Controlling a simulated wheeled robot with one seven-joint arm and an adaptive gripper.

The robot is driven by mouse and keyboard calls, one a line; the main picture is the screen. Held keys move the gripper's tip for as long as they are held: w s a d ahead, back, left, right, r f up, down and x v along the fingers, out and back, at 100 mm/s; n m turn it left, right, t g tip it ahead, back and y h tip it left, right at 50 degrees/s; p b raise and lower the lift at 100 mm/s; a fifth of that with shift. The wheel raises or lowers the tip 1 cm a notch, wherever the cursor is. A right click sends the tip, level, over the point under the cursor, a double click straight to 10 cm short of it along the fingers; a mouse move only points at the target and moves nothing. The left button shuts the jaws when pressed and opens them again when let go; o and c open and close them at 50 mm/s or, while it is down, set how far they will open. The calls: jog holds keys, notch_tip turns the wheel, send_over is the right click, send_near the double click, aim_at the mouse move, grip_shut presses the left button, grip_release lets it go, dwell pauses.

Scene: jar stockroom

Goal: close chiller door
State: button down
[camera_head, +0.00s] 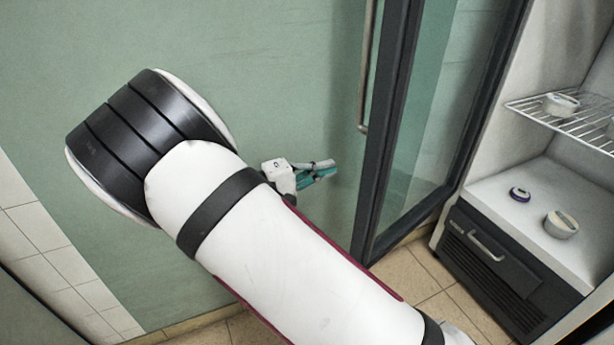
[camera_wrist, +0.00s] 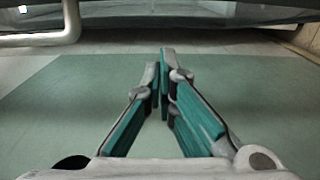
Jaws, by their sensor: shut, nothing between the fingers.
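The chiller door (camera_head: 386,125) stands open in the head view, a glass pane in a dark frame, swung away from the lit cabinet. Its long pale metal handle (camera_head: 367,75) runs upright on the door's left side. My gripper (camera_head: 332,168), with teal finger pads, is to the left of the door frame and below the handle's lower end, apart from it in the picture. In the wrist view my gripper (camera_wrist: 160,62) has its fingers shut with nothing between them. A pale bar like the handle (camera_wrist: 45,38) shows at upper left there.
The open chiller cabinet (camera_head: 475,187) is at right. A wire shelf (camera_head: 525,107) holds a white jar (camera_head: 561,104). A green wall (camera_head: 270,60) lies behind my arm.

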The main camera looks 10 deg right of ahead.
jog(key=shift+s+d+b, duration=0.25)
jog(key=shift+s+d, duration=0.15)
jog(key=shift+d, duration=0.45)
jog(key=shift+s+d+b, duration=0.25)
jog(key=shift+s+d, duration=0.15)
jog(key=shift+d, duration=0.4)
jog(key=shift+s+d+b, duration=0.25)
jog(key=shift+s+d, duration=0.15)
jog(key=shift+d, duration=0.45)
jog(key=shift+s, duration=0.1)
